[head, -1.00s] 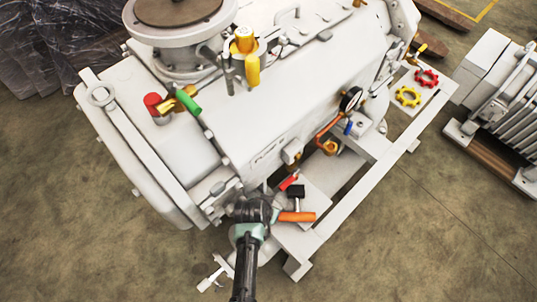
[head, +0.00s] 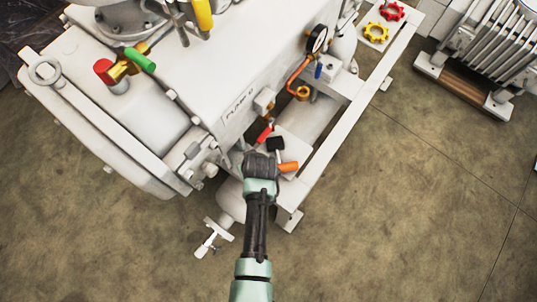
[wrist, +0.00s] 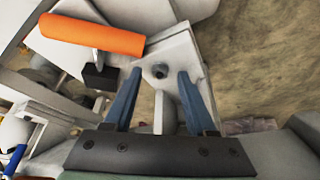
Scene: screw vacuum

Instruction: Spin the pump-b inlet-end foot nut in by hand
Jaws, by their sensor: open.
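A small dark nut or stud end (wrist: 160,71) sits on a pale foot plate (wrist: 180,50) in the wrist view. My gripper (wrist: 160,84) is open, with its two blue fingers on either side of the nut in the picture. The gap in height between fingertips and nut cannot be told. The white pump (head: 215,85), with dark lettering on its side, fills the upper left of the head view. There my arm's end covers the foot at the pump's near lower corner, so the nut is hidden.
The white frame rail (head: 335,125) runs up to the right. A white-handled valve (head: 212,236) sticks out low left.

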